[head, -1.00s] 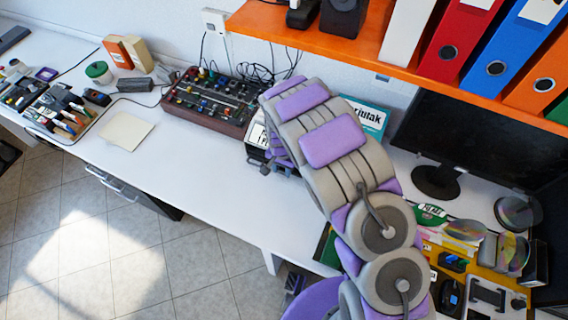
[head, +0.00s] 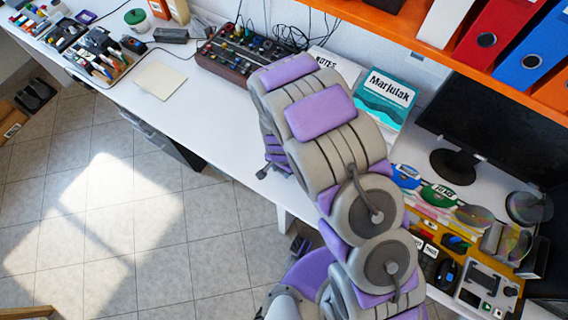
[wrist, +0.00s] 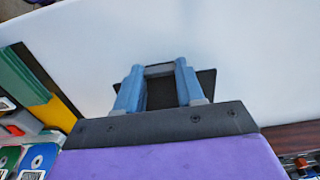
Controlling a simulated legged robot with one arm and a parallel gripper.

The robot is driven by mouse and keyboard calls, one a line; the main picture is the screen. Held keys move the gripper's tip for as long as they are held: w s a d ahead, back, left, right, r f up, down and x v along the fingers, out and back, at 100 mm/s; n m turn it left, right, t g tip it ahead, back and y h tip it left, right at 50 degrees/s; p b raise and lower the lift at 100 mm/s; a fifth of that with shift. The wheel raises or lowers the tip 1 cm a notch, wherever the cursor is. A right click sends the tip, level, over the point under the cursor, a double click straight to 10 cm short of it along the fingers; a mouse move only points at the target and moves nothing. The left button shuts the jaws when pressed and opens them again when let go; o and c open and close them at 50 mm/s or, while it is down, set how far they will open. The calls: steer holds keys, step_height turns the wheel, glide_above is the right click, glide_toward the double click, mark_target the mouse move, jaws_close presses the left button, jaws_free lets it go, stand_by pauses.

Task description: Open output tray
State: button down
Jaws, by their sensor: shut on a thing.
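In the wrist view my gripper (wrist: 158,72) has its two blue fingers closed on a dark flat object (wrist: 207,82), which shows between and beside them. The white desk lies beyond it, and I cannot tell how far above the desk it is. In the head view my grey and purple arm hides most of the gripper. A pale device with a dark panel (head: 487,288) sits at the lower right. I cannot tell which thing is the output tray.
A teal book (head: 385,98) and a notes book (head: 335,65) stand behind my arm. A knob panel (head: 250,52) is at the back left. A monitor (head: 490,125) stands at right, with discs (head: 470,217) below it. The desk front (head: 190,105) is mostly clear around a paper pad (head: 160,80).

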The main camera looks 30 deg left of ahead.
steer(key=shift+a, duration=0.1)
steer(key=c, duration=0.7)
jaws_free()
steer(key=shift+a, duration=0.1)
steer(key=shift+r, duration=0.45)
step_height(320, 180, up, 16)
steer(key=shift+r+p, duration=0.15)
steer(key=shift+p, duration=0.9)
steer(key=shift+w, duration=0.1)
